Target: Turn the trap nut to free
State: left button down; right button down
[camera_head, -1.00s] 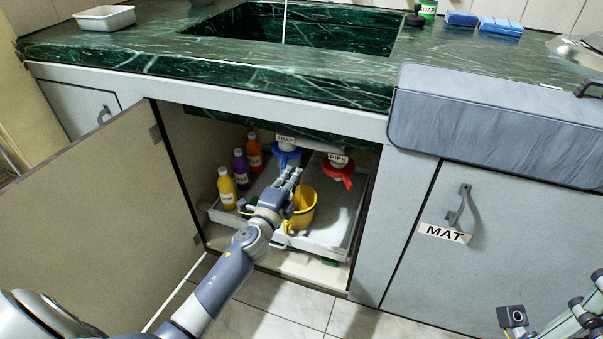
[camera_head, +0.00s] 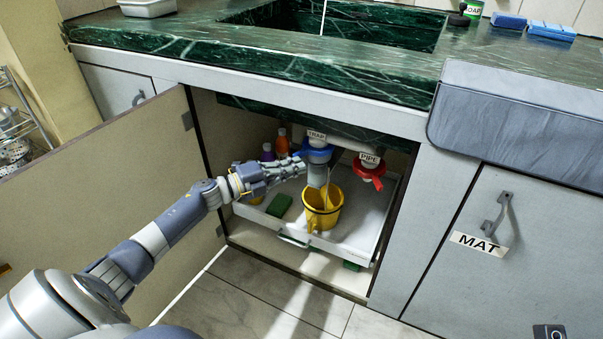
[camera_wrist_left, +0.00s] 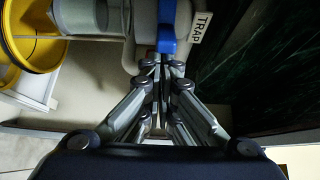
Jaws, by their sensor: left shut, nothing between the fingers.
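The trap nut (camera_head: 318,155) is a blue ring under the sink, below the TRAP label (camera_head: 317,136). A grey trap cup (camera_head: 317,176) hangs beneath it, above a yellow bucket (camera_head: 325,214). My left gripper (camera_head: 301,163) is shut and empty, with its fingertips close to the left side of the nut. In the left wrist view, the shut fingertips (camera_wrist_left: 160,64) are at the lower end of the nut's blue tab (camera_wrist_left: 167,38). I cannot tell whether they touch. My right gripper is out of view.
A red valve (camera_head: 369,171) under the PIPE label is to the right. Bottles, including an orange one (camera_head: 282,142), stand behind my gripper. A green sponge (camera_head: 279,205) lies in the white tray (camera_head: 375,235). The open cabinet door (camera_head: 120,185) stands left.

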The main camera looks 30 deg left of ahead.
pick_arm(q)
jog(key=shift+w+a, duration=0.15)
jog(key=shift+a, duration=0.65)
